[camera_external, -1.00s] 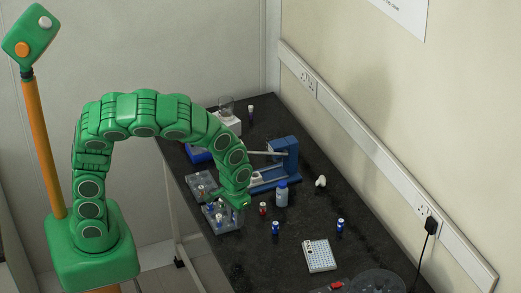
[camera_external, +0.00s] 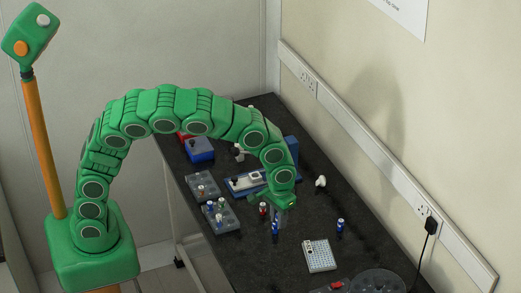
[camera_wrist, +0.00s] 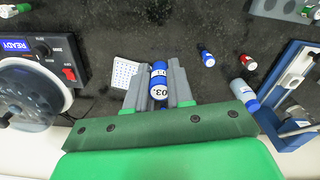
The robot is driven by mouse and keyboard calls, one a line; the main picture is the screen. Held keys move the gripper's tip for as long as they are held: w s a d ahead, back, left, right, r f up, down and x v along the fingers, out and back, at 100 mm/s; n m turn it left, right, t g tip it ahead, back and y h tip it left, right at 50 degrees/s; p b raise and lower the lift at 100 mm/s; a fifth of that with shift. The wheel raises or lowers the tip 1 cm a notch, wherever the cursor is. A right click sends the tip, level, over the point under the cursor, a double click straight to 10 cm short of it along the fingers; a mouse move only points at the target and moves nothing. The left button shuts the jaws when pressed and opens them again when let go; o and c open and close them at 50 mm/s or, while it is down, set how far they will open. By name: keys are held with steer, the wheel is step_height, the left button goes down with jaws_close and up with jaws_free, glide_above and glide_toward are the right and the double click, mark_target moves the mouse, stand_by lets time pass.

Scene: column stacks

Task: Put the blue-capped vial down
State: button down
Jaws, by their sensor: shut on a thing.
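My gripper (camera_external: 281,217) hangs over the dark bench, right of the near grey rack. In the wrist view my gripper (camera_wrist: 154,80) is shut on a blue-capped vial (camera_wrist: 159,73) marked 03, between its two grey fingers. The held vial is hard to make out in the external view. Another blue-capped vial (camera_external: 275,228) stands on the bench near the gripper and also shows in the wrist view (camera_wrist: 207,57). A further blue-capped vial (camera_external: 340,225) stands to the right.
A red-capped vial (camera_external: 263,209) stands just left of my gripper. A blue-capped bottle (camera_wrist: 243,92) is close by. A white well plate (camera_external: 319,256) lies toward the front. Grey racks (camera_external: 235,225) stand at left, and a round device (camera_wrist: 30,90) reads READY.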

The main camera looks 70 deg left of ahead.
steer(key=w+d+f, duration=0.3)
steer(key=w+f, duration=0.1)
steer(key=w, duration=0.4)
glide_above(319, 252)
steer(key=shift+d+f, duration=0.15)
steer(key=shift+f, duration=4.2)
steer(key=c, duration=1)
jaws_free()
steer(key=shift+f, duration=0.1)
